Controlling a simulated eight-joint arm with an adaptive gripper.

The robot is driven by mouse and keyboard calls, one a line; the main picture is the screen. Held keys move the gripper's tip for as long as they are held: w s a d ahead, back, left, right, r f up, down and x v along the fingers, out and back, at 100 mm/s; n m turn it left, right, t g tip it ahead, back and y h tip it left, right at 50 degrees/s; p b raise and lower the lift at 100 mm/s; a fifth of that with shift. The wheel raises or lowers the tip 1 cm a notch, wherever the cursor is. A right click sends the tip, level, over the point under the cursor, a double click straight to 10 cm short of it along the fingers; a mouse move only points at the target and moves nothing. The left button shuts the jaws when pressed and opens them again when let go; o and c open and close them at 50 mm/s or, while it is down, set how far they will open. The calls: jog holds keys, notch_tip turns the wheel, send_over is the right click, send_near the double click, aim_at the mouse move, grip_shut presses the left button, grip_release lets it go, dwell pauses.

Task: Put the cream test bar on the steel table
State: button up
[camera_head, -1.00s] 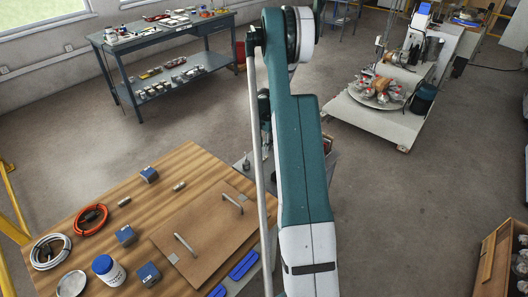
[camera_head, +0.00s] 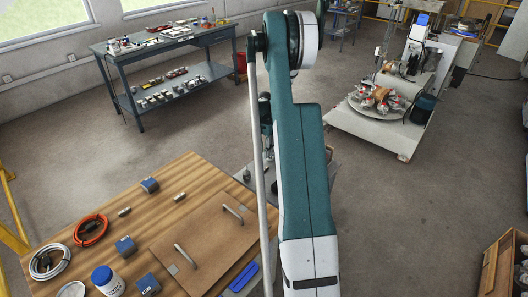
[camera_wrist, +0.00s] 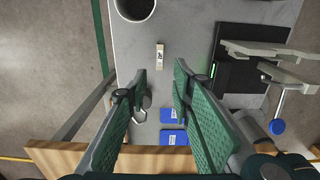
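The cream test bar (camera_wrist: 159,56) is a small, short bar with a dark mark on it. In the wrist view it lies on the grey steel table (camera_wrist: 190,30), just beyond my fingertips and roughly in line with the gap between them. My gripper (camera_wrist: 160,80) is open, with its two green padded fingers apart and nothing between the tips. The height of the fingers above the table cannot be told. In the head view my arm covers most of the steel table, and the bar and my gripper cannot be made out there.
In the wrist view, a dark round container (camera_wrist: 134,8) stands beyond the bar and a black device (camera_wrist: 240,65) stands to the right. Two blue items (camera_wrist: 168,115) lie nearer. A wooden table (camera_head: 165,190) with jars, cables and a handled board adjoins at left.

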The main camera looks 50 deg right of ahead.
jog(key=a+r+m+t+h, duration=0.1)
jog(key=a+r+m+t, duration=0.45)
jog(key=a+r, duration=2.5)
jog(key=s+a+r+m+g, duration=0.25)
jog(key=s+a+m, duration=0.25)
jog(key=a, duration=0.6)
jog(key=s+a+r+m+t+y, duration=0.1)
jog(key=s+a+m+t, duration=0.3)
jog(key=s+a, duration=1.5)
jog(key=shift+a+r+m, duration=0.35)
jog(key=shift+a+m, duration=0.35)
jog(key=shift+m, duration=1.05)
jog(key=shift+o, duration=0.2)
jog(key=shift+s, duration=0.1)
